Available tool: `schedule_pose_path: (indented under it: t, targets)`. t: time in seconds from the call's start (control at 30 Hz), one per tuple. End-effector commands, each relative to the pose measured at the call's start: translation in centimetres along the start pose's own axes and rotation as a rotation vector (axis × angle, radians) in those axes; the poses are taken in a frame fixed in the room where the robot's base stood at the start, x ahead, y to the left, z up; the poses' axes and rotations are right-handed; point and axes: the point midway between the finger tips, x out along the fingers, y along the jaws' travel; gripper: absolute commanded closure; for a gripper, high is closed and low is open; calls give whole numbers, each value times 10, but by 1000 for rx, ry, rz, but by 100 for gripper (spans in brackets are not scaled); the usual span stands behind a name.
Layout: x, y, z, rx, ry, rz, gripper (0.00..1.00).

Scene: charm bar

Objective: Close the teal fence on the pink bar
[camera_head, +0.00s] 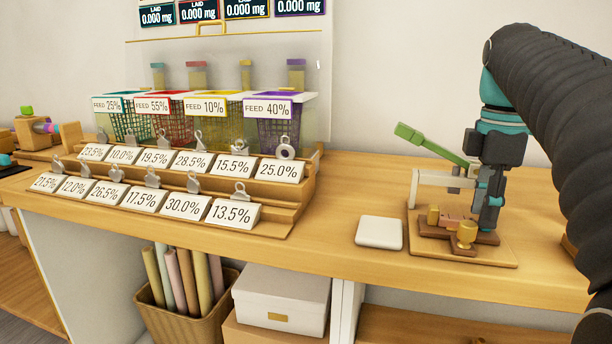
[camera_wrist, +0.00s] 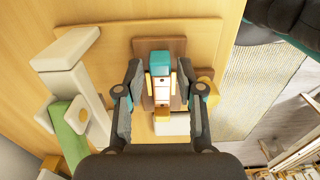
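The teal fence (camera_wrist: 160,59) is a small block at the top end of a brown fixture in the wrist view. The pink bar (camera_wrist: 162,86) lies in line with it and directly below it in that view; I cannot tell if they touch. In the head view the pinkish bar (camera_head: 452,220) shows partly on the fixture. My gripper (camera_wrist: 164,88) is open, with one dark finger on each side of the fence and bar and gaps on both sides. It points down over the fixture in the head view (camera_head: 486,222). There the fence cannot be told from my gripper's teal parts.
A white press frame (camera_head: 433,180) with a raised green lever (camera_head: 430,146) stands left of my gripper. A brass knob (camera_head: 466,234) is at the fixture's front. A white pad (camera_head: 379,232) and tag racks (camera_head: 235,214) lie farther left. The counter between is clear.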

Motion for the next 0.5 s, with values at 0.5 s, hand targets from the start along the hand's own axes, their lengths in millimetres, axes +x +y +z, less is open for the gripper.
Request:
schedule_pose_path:
  t: [0.5]
  targets:
    - [-36,1,0,0,0,1,62]
